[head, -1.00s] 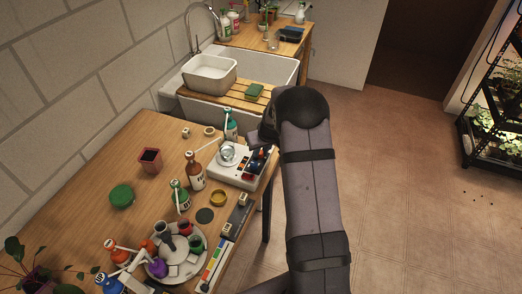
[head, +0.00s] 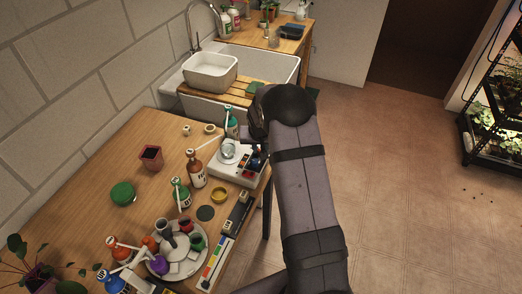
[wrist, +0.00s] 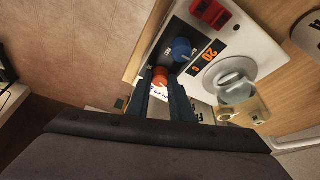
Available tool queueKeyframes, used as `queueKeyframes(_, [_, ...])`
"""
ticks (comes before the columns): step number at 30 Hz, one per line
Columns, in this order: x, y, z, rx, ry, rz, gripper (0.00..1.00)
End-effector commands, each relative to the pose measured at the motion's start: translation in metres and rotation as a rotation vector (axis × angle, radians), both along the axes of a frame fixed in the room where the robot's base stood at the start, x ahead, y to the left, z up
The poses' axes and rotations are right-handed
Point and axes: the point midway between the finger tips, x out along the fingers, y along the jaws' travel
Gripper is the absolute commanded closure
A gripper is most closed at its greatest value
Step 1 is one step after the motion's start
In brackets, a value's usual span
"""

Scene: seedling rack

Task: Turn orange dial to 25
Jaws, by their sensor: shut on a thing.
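The orange dial (wrist: 160,74) sits on the white stirrer device in the wrist view. My gripper (wrist: 160,78) is shut on the orange dial, with one dark blue finger on each side of it. A blue dial (wrist: 182,47) is just above it. An orange display between the dials and the plate reads 20 (wrist: 211,51). Part of the dial's face and scale is hidden by the fingers. In the head view the white device (head: 229,178) stands at the table's right edge, and my arm covers my gripper and most of the panel.
A red switch (wrist: 208,12) is on the same panel. A glass vessel (wrist: 236,86) stands on the device's plate. A brown bottle (head: 196,170), a green bottle (head: 180,194) and a teal-capped bottle (head: 231,122) stand close by.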

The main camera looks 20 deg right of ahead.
Motion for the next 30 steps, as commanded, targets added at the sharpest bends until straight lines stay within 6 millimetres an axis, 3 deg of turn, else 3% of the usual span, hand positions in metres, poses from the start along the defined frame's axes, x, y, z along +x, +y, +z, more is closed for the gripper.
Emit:
queueKeyframes(7, [0.0031, 0.0017, -0.0088, -0.002, -0.007, -0.183, 1.0])
queueKeyframes(18, [0.0041, 0.0033, -0.0036, 0.001, -0.006, -0.478, 1.0])
queueKeyframes(30, [0.0037, 0.0036, -0.0004, 0.002, -0.002, -0.618, 1.0])
